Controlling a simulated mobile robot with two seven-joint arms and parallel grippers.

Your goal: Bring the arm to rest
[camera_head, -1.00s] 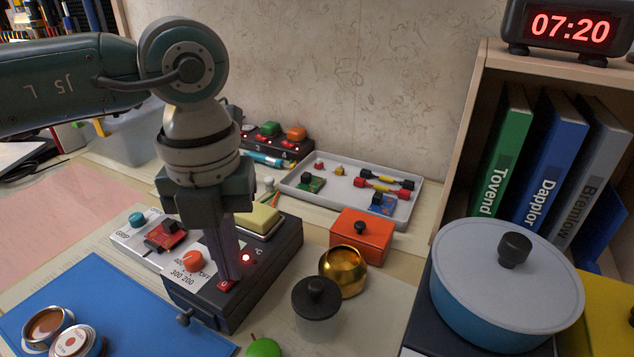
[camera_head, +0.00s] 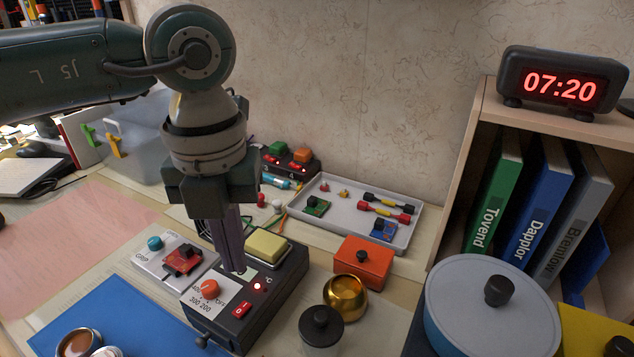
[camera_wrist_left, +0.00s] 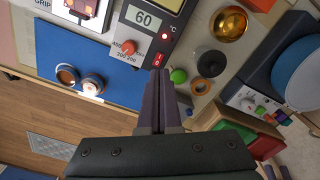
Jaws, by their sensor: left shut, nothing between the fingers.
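My left gripper (camera_head: 237,268) points down above the dark soldering station (camera_head: 262,312). Its two fingers are shut together with nothing between them. The tips are apart from the red rocker switch (camera_head: 242,308), which shows in front of and below them. The switch also shows just beyond the fingertips in the left wrist view (camera_wrist_left: 157,60). The station has an orange dial (camera_head: 209,289), a lit red lamp (camera_head: 257,286) and a display reading 60 (camera_wrist_left: 143,17). My right gripper is not in view.
A board labelled GRIP (camera_head: 160,260) lies left of the station. A brass pot (camera_head: 346,297), a dark-lidded jar (camera_head: 321,327) and an orange box (camera_head: 364,262) stand to its right. A grey parts tray (camera_head: 345,196) lies behind. A blue pan (camera_head: 490,310) stands at right.

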